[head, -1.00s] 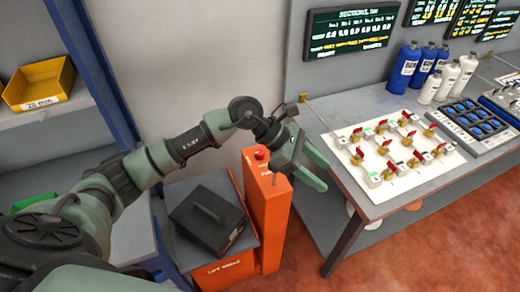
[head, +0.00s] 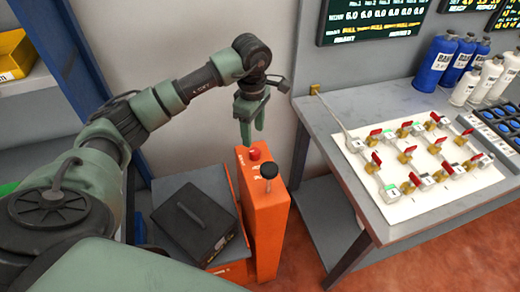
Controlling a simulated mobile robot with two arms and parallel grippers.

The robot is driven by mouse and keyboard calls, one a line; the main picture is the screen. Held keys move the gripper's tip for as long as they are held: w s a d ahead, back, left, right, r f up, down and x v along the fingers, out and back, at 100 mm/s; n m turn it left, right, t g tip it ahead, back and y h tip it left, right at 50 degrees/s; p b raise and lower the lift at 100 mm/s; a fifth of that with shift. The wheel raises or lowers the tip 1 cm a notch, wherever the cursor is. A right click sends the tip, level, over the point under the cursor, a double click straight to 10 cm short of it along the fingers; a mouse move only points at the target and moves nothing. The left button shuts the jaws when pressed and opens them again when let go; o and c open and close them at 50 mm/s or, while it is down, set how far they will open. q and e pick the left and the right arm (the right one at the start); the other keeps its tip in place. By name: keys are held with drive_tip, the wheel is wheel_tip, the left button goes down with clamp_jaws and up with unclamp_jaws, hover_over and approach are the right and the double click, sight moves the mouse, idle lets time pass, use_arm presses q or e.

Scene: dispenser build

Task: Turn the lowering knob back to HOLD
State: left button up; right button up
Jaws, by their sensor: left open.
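An orange post (head: 264,215) stands beside the table. On its top are a round red button (head: 254,154) and, nearer to me, a black knob (head: 269,171) on a short stem. I cannot read any HOLD mark or the knob's setting. My left gripper (head: 252,138) points down just above and behind the red button, apart from the black knob. It is open and nothing shows between its fingers. My right gripper is out of view.
A black case with a handle (head: 195,218) lies on a grey platform left of the post. A table at the right bears a white board (head: 408,203) with red-handled valves. Blue bottles (head: 436,63) stand behind it. A blue rack post (head: 95,85) rises at the left.

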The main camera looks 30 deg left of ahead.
sight(255, 151)
use_arm(q)
drive_tip(key=shift+w+f+p, duration=0.2)
drive_tip(key=shift+f, duration=0.3)
drive_tip(key=shift+w+f+p, duration=0.15)
drive_tip(key=shift+f, duration=0.3)
drive_tip(key=f, duration=0.1)
drive_tip(key=f+p, duration=0.1)
drive_tip(key=f, duration=0.1)
drive_tip(key=f+p, duration=0.1)
drive_tip(key=f, duration=0.1)
drive_tip(key=shift+s, duration=0.25)
drive_tip(key=shift+f, duration=0.3)
drive_tip(key=shift+w+f, duration=0.2)
drive_tip(key=shift+f, duration=0.25)
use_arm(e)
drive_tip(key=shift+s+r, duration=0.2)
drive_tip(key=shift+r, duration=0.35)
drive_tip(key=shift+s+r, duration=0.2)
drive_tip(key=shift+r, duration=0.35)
use_arm(q)
clamp_jaws()
